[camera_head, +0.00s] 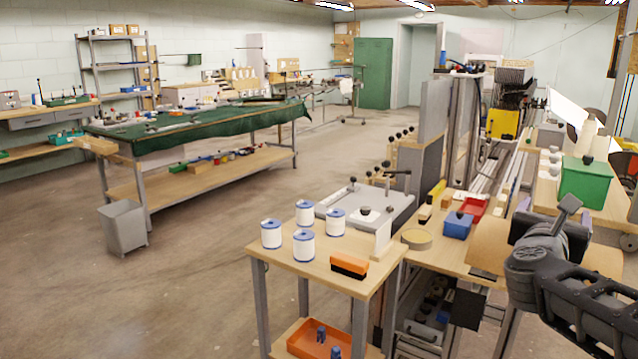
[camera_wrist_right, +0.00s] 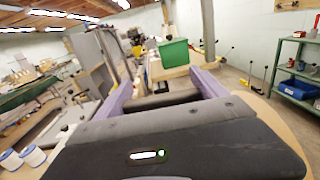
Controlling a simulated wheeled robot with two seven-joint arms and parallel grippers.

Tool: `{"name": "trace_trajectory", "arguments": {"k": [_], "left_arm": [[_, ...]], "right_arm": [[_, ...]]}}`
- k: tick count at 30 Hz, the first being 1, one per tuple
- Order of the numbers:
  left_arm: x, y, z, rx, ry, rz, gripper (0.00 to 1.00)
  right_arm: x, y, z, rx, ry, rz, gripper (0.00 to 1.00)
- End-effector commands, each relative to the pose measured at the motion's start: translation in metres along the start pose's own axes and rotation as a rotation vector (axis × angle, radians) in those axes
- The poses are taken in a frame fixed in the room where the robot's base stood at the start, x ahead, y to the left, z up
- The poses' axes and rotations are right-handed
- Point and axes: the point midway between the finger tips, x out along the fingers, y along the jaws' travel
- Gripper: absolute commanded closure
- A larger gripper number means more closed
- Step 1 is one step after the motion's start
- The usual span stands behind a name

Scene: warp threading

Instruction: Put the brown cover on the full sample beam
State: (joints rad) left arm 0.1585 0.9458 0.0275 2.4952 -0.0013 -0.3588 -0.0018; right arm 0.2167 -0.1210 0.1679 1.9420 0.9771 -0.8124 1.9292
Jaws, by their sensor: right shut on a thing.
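The brown cover (camera_head: 492,247) appears as a tan, curved sheet at the right of the head view, partly hidden behind my right gripper (camera_head: 546,228). My right gripper is shut on it. In the right wrist view, the purple fingers of the gripper (camera_wrist_right: 165,92) reach forward with a dark bar between them. The tan sheet (camera_wrist_right: 258,103) shows on both sides of the dark gripper body. I cannot clearly make out the full sample beam. My left gripper is out of view.
A green bin (camera_head: 584,182) stands just beyond the gripper. A blue bin (camera_head: 457,225) and a red tray (camera_head: 473,208) lie to its left. White spools (camera_head: 304,245) and an orange-black block (camera_head: 349,265) sit on the near small table (camera_head: 325,260). Open floor lies left.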

Motion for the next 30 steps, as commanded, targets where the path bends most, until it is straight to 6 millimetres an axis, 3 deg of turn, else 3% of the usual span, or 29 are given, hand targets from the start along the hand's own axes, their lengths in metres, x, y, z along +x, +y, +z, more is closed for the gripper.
{"name": "trace_trajectory", "arguments": {"k": [5, 14, 17, 24, 30], "left_arm": [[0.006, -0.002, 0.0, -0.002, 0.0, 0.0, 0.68], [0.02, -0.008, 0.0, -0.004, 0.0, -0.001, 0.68], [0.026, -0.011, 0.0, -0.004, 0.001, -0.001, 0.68], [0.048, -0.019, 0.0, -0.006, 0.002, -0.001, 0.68], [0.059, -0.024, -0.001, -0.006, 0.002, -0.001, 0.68]], "right_arm": [[-0.005, 0.007, -0.04, -0.004, 0.005, -0.021, 0.73], [-0.028, 0.046, -0.111, -0.005, 0.005, 0.029, 0.73], [-0.042, 0.068, -0.142, -0.006, 0.006, 0.072, 0.73], [-0.1, 0.135, -0.234, -0.007, 0.007, 0.243, 0.73], [-0.136, 0.171, -0.281, -0.004, 0.005, 0.352, 0.73]]}}
